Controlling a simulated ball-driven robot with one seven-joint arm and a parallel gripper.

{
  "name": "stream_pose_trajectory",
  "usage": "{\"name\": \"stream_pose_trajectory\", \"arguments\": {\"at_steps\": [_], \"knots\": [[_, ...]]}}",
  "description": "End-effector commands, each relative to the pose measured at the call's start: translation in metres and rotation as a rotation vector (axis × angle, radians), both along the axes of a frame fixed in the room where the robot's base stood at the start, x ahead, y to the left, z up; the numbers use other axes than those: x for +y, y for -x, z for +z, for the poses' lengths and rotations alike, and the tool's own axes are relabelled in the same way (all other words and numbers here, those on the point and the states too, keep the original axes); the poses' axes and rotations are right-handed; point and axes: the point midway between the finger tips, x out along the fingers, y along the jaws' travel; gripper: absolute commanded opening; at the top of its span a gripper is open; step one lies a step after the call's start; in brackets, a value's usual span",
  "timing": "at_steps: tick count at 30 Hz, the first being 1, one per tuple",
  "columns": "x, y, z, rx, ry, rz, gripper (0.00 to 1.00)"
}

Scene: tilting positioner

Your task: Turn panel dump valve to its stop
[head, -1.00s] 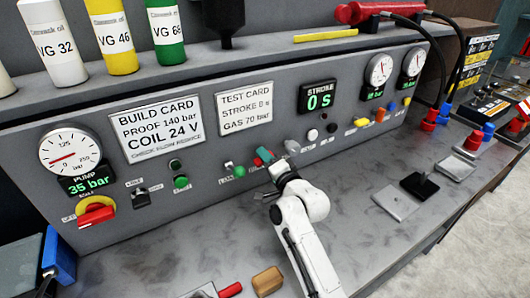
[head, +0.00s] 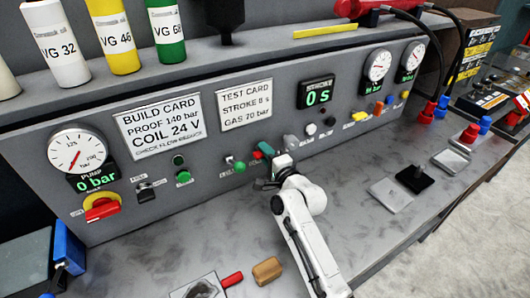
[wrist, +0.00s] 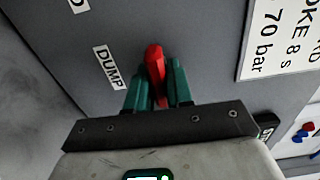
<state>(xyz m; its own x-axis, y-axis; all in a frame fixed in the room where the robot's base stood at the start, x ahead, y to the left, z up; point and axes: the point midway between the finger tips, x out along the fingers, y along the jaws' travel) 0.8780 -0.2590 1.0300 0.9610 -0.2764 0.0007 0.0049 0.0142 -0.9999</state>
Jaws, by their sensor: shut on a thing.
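The dump valve's red lever (wrist: 154,62) stands out from the grey panel beside the DUMP label (wrist: 109,67) in the wrist view. My gripper (wrist: 157,82) has its two teal fingers on either side of the lever, shut on it, with its red end sticking out beyond the fingertips. In the head view my gripper (head: 265,152) is at the panel's lower middle, right of a green knob. The valve there is mostly hidden by my fingers and wrist. The pump readout (head: 97,181) under the left gauge shows 0 bar.
A green knob (head: 239,167) sits close left of my gripper. A red-and-yellow switch (head: 102,208) is at the panel's left. The build card (head: 160,129) and test card (head: 245,105) are above.

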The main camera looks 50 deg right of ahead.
Motion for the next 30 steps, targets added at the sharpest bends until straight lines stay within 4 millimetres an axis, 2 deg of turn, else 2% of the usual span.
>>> {"name": "stream_pose_trajectory", "arguments": {"at_steps": [4, 5, 11, 18, 22, 26, 30], "knots": [[-0.001, 0.001, -0.001, 0.001, -0.003, -0.001, 0.00], [-0.001, 0.001, -0.001, 0.002, -0.004, -0.001, 0.22], [-0.001, 0.000, -0.001, 0.002, -0.002, -0.001, 0.41], [0.000, 0.001, -0.001, 0.001, 0.000, 0.000, 0.41], [0.002, 0.007, -0.001, 0.001, 0.001, 0.000, 0.41], [0.007, 0.024, -0.002, 0.003, 0.001, 0.000, 0.41], [0.014, 0.049, -0.003, 0.005, 0.001, 0.000, 0.41]]}}
